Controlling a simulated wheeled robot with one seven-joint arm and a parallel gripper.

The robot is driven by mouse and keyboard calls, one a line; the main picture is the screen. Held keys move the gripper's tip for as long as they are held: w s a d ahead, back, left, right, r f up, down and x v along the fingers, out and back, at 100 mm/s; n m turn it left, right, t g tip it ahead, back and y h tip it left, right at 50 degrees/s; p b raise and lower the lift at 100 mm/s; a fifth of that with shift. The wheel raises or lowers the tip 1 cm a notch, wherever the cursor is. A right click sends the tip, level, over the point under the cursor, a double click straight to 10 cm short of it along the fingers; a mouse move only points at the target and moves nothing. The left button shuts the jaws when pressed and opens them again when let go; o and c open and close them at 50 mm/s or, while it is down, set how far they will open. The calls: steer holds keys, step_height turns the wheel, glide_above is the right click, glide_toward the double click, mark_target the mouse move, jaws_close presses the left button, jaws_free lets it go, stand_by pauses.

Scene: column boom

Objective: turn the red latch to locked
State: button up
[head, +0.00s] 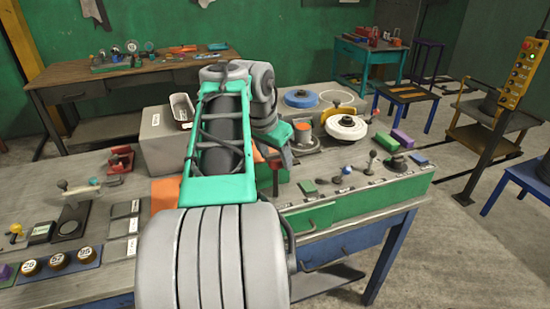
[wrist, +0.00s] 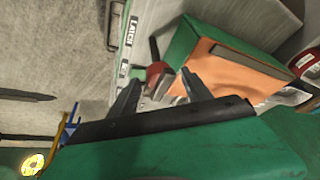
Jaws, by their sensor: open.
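The red latch (wrist: 157,71) shows in the wrist view, with a dark lever (wrist: 153,48) rising from its red body. A white label reading LATCH (wrist: 127,32) lies to its left. My gripper (wrist: 161,82) is open, its two dark fingers spread. In the picture the fingertips lie either side of the latch's lower part; I cannot tell whether they touch it. Nothing is seen held.
A green block with an orange face (wrist: 235,70) stands close to the right of the latch in the wrist view.

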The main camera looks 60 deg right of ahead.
jaws_close()
stand_by(0.6)
